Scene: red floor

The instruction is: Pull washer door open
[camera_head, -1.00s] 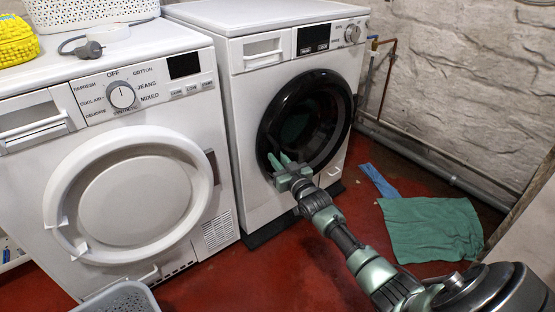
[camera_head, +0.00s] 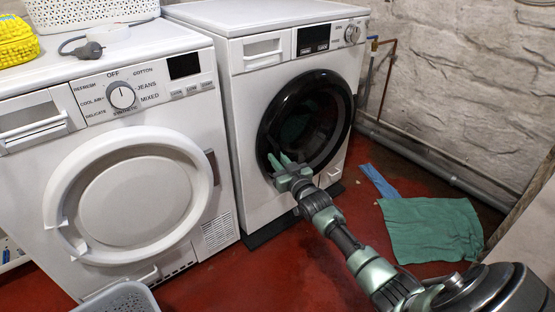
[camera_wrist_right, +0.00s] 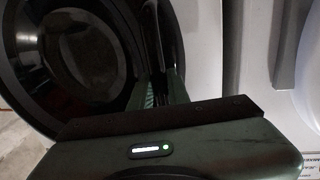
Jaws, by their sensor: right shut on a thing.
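The washer (camera_head: 285,60) is the white machine on the right in the head view, with a round black-rimmed door (camera_head: 343,105) and dark glass. The door appears closed or nearly so; I cannot tell if there is a small gap. My right gripper (camera_head: 280,162) is at the lower left edge of the door, shut on its rim. In the right wrist view the gripper's fingers (camera_wrist_right: 165,88) meet the edge of the black door (camera_wrist_right: 75,60); the exact contact is dark and partly hidden by the gripper body. My left gripper is not in view.
A white dryer (camera_head: 215,215) with a round door stands left of the washer. A grey basket (camera_head: 118,300) is at the bottom. A green cloth (camera_head: 430,230) and a blue cloth (camera_head: 378,181) lie on the red floor near the wall pipe (camera_head: 430,160). Red floor (camera_head: 250,285) is clear before the washer.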

